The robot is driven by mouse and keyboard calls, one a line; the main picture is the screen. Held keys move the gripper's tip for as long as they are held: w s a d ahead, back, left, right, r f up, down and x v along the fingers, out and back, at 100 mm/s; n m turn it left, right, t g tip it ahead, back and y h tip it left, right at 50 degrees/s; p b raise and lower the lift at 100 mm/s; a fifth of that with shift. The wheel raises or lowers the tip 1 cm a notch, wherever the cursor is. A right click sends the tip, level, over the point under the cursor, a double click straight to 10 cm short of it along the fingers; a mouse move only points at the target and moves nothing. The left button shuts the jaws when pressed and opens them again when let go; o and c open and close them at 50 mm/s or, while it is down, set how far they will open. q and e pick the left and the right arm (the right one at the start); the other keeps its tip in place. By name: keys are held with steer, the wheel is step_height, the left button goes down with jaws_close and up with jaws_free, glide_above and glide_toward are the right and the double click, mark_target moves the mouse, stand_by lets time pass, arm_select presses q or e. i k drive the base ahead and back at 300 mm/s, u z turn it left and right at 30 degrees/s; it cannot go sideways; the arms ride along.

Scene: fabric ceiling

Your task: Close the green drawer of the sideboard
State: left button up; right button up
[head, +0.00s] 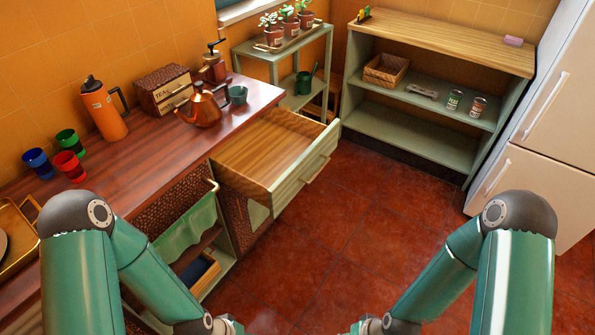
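The sideboard (144,150) runs along the left wall with a dark wooden top. Its green drawer (300,178) is pulled out to the right, with an empty wooden inside and a brass-coloured handle (316,170) on the green front. My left arm comes in at the lower left and my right arm at the lower right. Neither arm touches the drawer.
A green towel (188,228) hangs below. An open shelf (425,122) and a fridge (540,125) stand beyond. The red tiled floor (345,230) before the drawer is clear.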

mark_target(270, 161)
steer(key=z, duration=0.3)
steer(key=i, duration=0.7)
steer(key=u, duration=1.95)
steer(key=k, duration=0.95)
steer(key=z, duration=0.4)
steer(key=i, duration=0.9)
steer(key=z, duration=0.05)
